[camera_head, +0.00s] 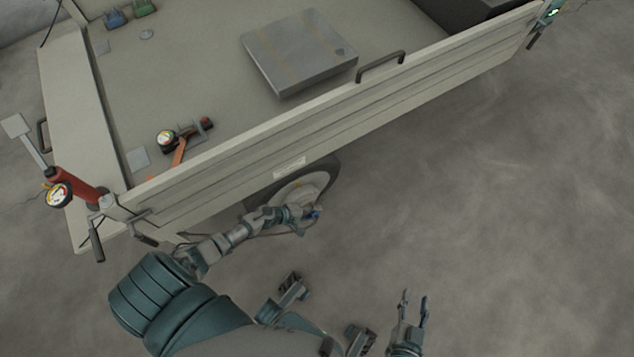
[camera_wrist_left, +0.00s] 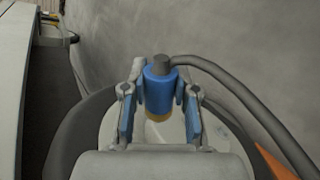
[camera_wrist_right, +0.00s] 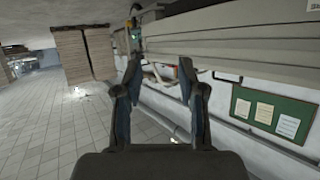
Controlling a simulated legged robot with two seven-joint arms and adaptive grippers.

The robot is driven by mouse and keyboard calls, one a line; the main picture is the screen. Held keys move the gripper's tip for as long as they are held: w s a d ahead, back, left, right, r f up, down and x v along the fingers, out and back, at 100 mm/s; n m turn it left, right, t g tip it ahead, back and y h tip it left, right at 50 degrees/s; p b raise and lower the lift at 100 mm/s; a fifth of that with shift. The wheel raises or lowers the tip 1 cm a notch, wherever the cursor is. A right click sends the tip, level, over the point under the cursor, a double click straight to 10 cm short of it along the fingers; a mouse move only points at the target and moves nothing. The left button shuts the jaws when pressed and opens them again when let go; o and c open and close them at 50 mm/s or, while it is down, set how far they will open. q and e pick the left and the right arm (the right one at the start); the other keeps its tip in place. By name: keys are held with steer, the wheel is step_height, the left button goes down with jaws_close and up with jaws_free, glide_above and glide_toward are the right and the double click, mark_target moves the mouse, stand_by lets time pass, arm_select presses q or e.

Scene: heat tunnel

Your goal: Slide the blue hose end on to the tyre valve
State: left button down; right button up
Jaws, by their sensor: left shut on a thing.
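My left gripper (camera_head: 309,213) is shut on the blue hose end (camera_wrist_left: 159,90) beside the trailer wheel. In the left wrist view the hose end stands between my two fingers, with a grey top and a brass-coloured lower end. The tyre (camera_head: 265,189) with its pale rim (camera_head: 302,188) shows under the trailer side; in the left wrist view the tyre (camera_wrist_left: 75,130) lies behind my fingers. The tyre valve cannot be made out, so I cannot tell whether the hose end touches it. My right gripper (camera_head: 414,297) is open and empty, well to the right of the wheel.
The dark hose (camera_wrist_left: 235,88) curves off to the right of the hose end. The trailer side wall (camera_head: 330,115) overhangs the wheel. A red pump (camera_head: 75,185) with a gauge stands at the left. The concrete floor (camera_head: 500,200) at the right is clear.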

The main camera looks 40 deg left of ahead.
arm_select(q)
steer(key=shift+m+y, duration=0.5)
steer(key=shift+y, duration=0.1)
steer(key=shift+r+t+y, duration=0.1)
steer(key=shift+t+y, duration=0.2)
steer(key=shift+w+d+r+m+y, duration=0.1)
steer(key=shift+d+r+m+y, duration=0.1)
steer(key=shift+m+y, duration=0.25)
steer(key=shift+a, duration=0.1)
arm_select(e)
steer(key=s+r+m+t+y, duration=0.1)
steer(key=s+r+t, duration=0.2)
steer(key=r+t, duration=1.1)
step_height(320, 180, up, 10)
steer(key=shift+f+m+y, duration=0.25)
steer(key=shift+m+y, duration=0.05)
steer(key=shift+s, duration=0.1)
